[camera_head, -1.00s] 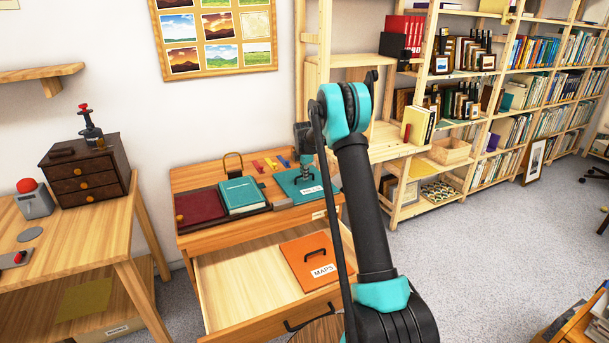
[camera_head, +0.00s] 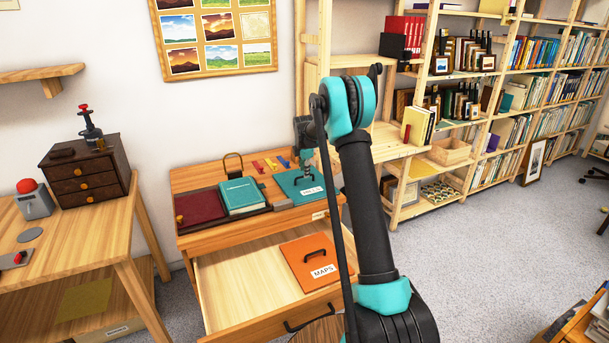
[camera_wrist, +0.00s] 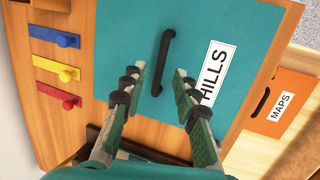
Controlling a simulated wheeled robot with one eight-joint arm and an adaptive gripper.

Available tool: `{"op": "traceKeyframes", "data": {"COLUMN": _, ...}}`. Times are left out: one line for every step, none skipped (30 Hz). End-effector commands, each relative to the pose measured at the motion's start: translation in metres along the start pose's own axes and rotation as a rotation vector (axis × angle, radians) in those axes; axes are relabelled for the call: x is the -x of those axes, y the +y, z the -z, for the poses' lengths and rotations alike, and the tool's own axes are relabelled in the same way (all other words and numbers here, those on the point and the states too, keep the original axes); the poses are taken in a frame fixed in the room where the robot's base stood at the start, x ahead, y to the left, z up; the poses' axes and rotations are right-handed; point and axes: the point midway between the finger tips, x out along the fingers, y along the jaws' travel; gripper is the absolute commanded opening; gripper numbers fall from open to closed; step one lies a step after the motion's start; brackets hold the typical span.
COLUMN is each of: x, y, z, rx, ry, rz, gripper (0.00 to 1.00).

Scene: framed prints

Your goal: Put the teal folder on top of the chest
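The teal folder (camera_head: 298,187), labelled HILLS and fitted with a black handle, lies flat on the top of the wooden chest (camera_head: 185,183), at its right part. It fills much of the wrist view (camera_wrist: 200,25). My gripper (camera_head: 307,172) is above the folder. In the wrist view my gripper (camera_wrist: 158,72) is open and empty, with the black handle (camera_wrist: 163,60) showing between and beyond its fingertips. The fingers look apart from the handle. My arm hides the folder's right edge in the head view.
The chest's drawer (camera_head: 225,285) stands open with an orange MAPS folder (camera_head: 303,258) inside. A teal book (camera_head: 241,195) and a dark red folder (camera_head: 198,207) lie left on the chest top. Red, yellow and blue pegs (camera_wrist: 65,75) sit beside the teal folder.

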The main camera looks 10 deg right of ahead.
Motion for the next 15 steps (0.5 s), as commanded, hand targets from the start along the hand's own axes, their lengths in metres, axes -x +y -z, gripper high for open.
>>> {"op": "traceKeyframes", "data": {"x": 0.012, "y": 0.0, "z": 0.0, "rx": 0.0, "ry": 0.0, "rz": 0.0, "gripper": 0.3}}
{"op": "traceKeyframes", "data": {"x": 0.019, "y": 0.0, "z": 0.0, "rx": 0.0, "ry": 0.0, "rz": 0.0, "gripper": 0.3}}
{"op": "traceKeyframes", "data": {"x": 0.027, "y": 0.0, "z": 0.0, "rx": 0.0, "ry": 0.0, "rz": 0.0, "gripper": 0.3}}
{"op": "traceKeyframes", "data": {"x": 0.033, "y": 0.0, "z": 0.0, "rx": 0.0, "ry": 0.0, "rz": 0.0, "gripper": 0.3}}
{"op": "traceKeyframes", "data": {"x": 0.039, "y": 0.0, "z": 0.0, "rx": 0.0, "ry": 0.0, "rz": 0.0, "gripper": 0.3}}
{"op": "traceKeyframes", "data": {"x": 0.047, "y": 0.0, "z": 0.0, "rx": 0.0, "ry": 0.0, "rz": 0.0, "gripper": 0.3}}
{"op": "traceKeyframes", "data": {"x": 0.053, "y": 0.0, "z": 0.0, "rx": 0.0, "ry": 0.0, "rz": 0.0, "gripper": 0.3}}
{"op": "traceKeyframes", "data": {"x": 0.058, "y": 0.0, "z": 0.0, "rx": 0.0, "ry": 0.0, "rz": 0.0, "gripper": 0.3}}
{"op": "traceKeyframes", "data": {"x": 0.064, "y": 0.0, "z": 0.0, "rx": 0.0, "ry": 0.0, "rz": 0.0, "gripper": 0.3}}
{"op": "traceKeyframes", "data": {"x": 0.068, "y": 0.0, "z": 0.0, "rx": 0.0, "ry": 0.0, "rz": 0.0, "gripper": 0.3}}
{"op": "traceKeyframes", "data": {"x": 0.072, "y": 0.0, "z": 0.0, "rx": 0.0, "ry": 0.0, "rz": 0.0, "gripper": 0.3}}
{"op": "traceKeyframes", "data": {"x": 0.076, "y": 0.0, "z": 0.0, "rx": 0.0, "ry": 0.0, "rz": 0.0, "gripper": 0.3}}
{"op": "traceKeyframes", "data": {"x": 0.079, "y": 0.0, "z": 0.0, "rx": 0.0, "ry": 0.0, "rz": 0.0, "gripper": 0.3}}
{"op": "traceKeyframes", "data": {"x": 0.082, "y": 0.0, "z": 0.0, "rx": 0.0, "ry": 0.0, "rz": 0.0, "gripper": 0.3}}
{"op": "traceKeyframes", "data": {"x": 0.084, "y": 0.0, "z": 0.0, "rx": 0.0, "ry": 0.0, "rz": 0.0, "gripper": 0.3}}
